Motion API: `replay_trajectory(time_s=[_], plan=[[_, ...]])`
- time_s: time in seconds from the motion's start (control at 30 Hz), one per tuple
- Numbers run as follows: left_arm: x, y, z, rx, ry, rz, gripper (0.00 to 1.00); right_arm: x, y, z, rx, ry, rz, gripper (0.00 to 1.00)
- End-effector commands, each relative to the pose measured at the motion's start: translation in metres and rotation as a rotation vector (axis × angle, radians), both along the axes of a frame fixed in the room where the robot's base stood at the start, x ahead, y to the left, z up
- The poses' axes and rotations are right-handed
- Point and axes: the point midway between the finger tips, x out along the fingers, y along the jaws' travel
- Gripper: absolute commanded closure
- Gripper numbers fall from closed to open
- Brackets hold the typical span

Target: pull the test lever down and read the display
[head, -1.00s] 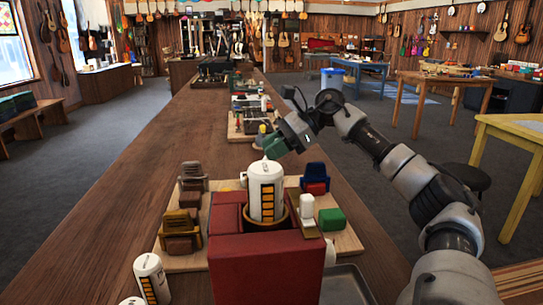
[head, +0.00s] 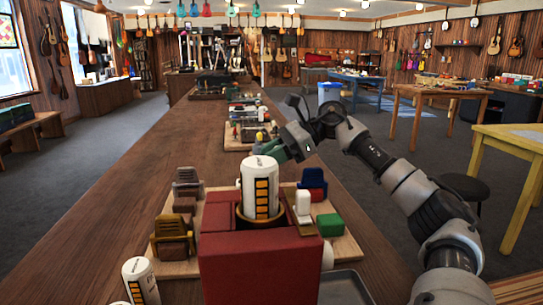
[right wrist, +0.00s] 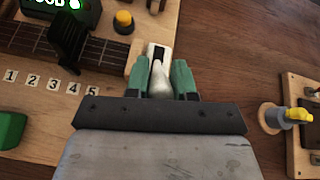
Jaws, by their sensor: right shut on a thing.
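My right gripper (head: 266,154) reaches in from the right in the head view, above the long counter and behind the striped white cylinder. In the right wrist view its green fingers (right wrist: 160,78) are shut on a white lever handle (right wrist: 157,76), one finger on each side. A display (right wrist: 50,5) with lit characters on a green-edged unit is cut off by the top edge, so I cannot read all of it. A fretboard strip (right wrist: 60,45) with number tags 1 to 5 lies at the left. My left gripper is not in view.
A white cylinder with yellow stripes (head: 261,186) stands in a red block (head: 260,262), between my camera and the gripper. Small coloured chair-like blocks (head: 172,238) flank it. A yellow-topped knob (right wrist: 297,115) is right of the gripper. Bare counter (head: 130,200) lies left.

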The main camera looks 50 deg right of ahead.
Motion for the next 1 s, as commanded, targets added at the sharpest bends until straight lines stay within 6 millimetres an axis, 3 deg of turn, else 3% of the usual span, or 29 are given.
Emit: replay_trajectory(time_s=[0.07,0.1,0.23,0.63,0.87,1.0], plan=[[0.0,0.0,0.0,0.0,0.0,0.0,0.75,0.0,0.0,0.001,0.003,-0.004,-0.002,1.0],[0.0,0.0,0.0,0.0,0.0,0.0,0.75,0.0,0.0,0.001,0.003,-0.003,-0.001,0.7],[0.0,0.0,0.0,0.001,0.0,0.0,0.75,0.0,0.0,0.001,0.002,-0.001,-0.001,0.51],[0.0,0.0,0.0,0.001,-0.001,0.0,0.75,-0.005,-0.007,0.005,0.001,0.0,-0.004,0.51],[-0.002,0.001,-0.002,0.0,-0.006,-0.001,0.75,-0.028,-0.038,0.026,0.001,-0.002,-0.006,0.51],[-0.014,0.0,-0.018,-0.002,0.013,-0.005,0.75,-0.042,-0.057,0.039,0.003,-0.001,-0.005,0.51]])
